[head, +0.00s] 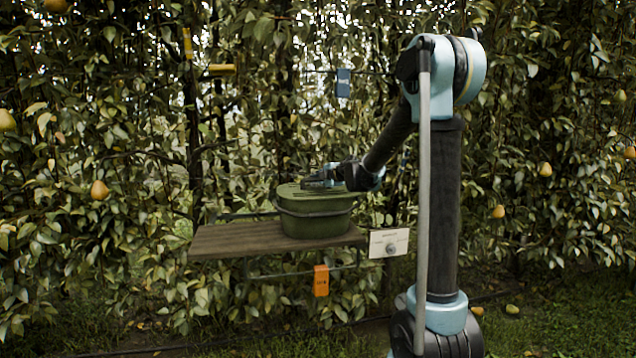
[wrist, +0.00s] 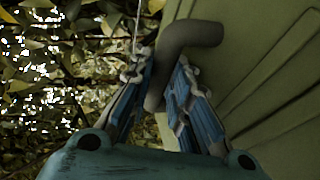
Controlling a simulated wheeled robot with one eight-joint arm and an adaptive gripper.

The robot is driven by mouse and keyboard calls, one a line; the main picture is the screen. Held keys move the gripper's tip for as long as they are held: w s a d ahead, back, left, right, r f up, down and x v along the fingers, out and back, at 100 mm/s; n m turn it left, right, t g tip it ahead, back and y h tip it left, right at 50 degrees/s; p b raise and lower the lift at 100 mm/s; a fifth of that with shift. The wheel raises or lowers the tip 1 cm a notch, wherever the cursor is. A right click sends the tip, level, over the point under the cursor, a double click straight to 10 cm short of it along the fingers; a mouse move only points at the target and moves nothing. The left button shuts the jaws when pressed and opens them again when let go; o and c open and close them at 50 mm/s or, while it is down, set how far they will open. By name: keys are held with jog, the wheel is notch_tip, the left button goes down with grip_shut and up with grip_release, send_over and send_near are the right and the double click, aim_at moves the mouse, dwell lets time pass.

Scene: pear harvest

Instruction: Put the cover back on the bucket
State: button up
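The green bucket (head: 315,226) stands upright on the wooden shelf. Its green ribbed cover (head: 290,190) lies over the bucket's top; from here I cannot tell whether it is fully seated. My gripper (head: 320,181) is at the top of the cover, coming from the right. In the wrist view the ribbed cover (wrist: 262,75) fills the right side. A dark bent handle (wrist: 190,36) runs between the two blue-padded fingers of my gripper (wrist: 163,75), which look closed on it. In the head view the handle is hidden by the gripper.
The wooden shelf (head: 225,242) has bare room left of the bucket. A white card (head: 389,243) and an orange tag (head: 321,281) hang at its front. Leafy pear trellis stands close behind, with pears (head: 99,190) and yellow and blue tags (head: 343,83).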

jog(key=o, duration=0.4)
jog(key=v, duration=1.2)
jog(key=s+d+f+m+g+h, duration=0.2)
jog(key=s+d+f+m, duration=0.4)
jog(key=s, duration=0.8)
jog(key=s+d+f+m+g+h, duration=0.3)
jog(key=s+d+f+m, duration=0.4)
jog(key=s, duration=0.7)
jog(key=s+d+f+m+g+h, duration=0.3)
jog(key=s+d+f+m, duration=0.4)
jog(key=s+f+m, duration=0.3)
jog(key=s+g, duration=0.1)
jog(key=s, duration=0.3)
jog(key=shift+s+f+m+g, duration=0.3)
jog(key=shift+f, duration=0.1)
